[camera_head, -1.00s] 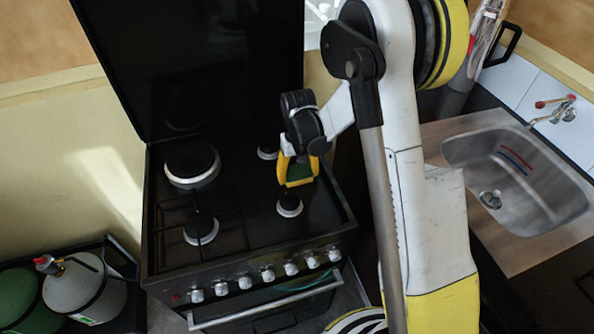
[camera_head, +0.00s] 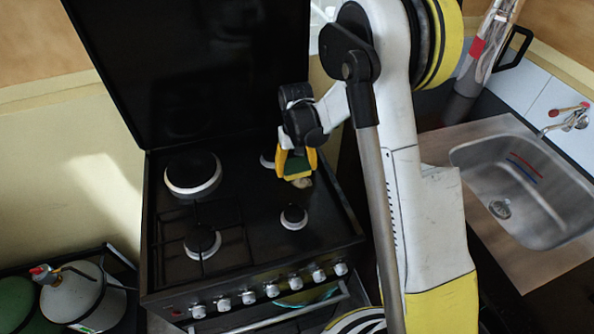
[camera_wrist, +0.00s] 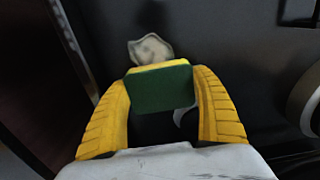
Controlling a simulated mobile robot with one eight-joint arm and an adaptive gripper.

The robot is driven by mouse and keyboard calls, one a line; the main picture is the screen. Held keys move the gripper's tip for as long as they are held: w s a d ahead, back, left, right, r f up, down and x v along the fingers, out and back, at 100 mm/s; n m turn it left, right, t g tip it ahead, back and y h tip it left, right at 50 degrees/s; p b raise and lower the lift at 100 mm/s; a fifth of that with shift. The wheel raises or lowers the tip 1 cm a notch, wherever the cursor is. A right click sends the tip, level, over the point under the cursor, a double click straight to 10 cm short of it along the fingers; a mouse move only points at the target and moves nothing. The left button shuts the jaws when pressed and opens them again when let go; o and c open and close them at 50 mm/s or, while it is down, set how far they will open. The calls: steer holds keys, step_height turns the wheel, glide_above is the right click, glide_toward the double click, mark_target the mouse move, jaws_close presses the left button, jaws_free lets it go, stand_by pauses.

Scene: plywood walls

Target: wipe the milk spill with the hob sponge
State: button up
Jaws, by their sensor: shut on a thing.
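My gripper (camera_head: 296,168) is over the right side of the black hob (camera_head: 250,200), its yellow fingers shut on the sponge (camera_wrist: 162,88). The sponge is green with a yellow layer; it also shows between the fingers in the head view (camera_head: 295,164). A pale, off-white patch (camera_head: 302,182), which looks like the milk spill, lies on the hob just beside the sponge. In the wrist view the patch (camera_wrist: 151,50) shows just beyond the sponge, partly hidden by it. I cannot tell whether the sponge touches the hob.
Burners surround the gripper: front right (camera_head: 293,217), front left (camera_head: 202,241) and back left (camera_head: 192,173); the back right one is partly hidden. The raised black lid (camera_head: 190,70) stands behind. A sink (camera_head: 530,190) is at right, gas bottles (camera_head: 84,295) at lower left.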

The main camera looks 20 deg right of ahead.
steer(key=r, duration=0.1)
steer(key=r+p, duration=0.1)
steer(key=r, duration=0.1)
steer(key=shift+s+r, duration=0.3)
steer(key=shift+r, duration=0.1)
steer(key=shift+w+r+p, duration=0.15)
steer(key=shift+r+p, duration=0.45)
steer(key=shift+p, duration=0.05)
steer(key=shift+r+p, duration=0.8)
steer(key=shift+r, duration=0.65)
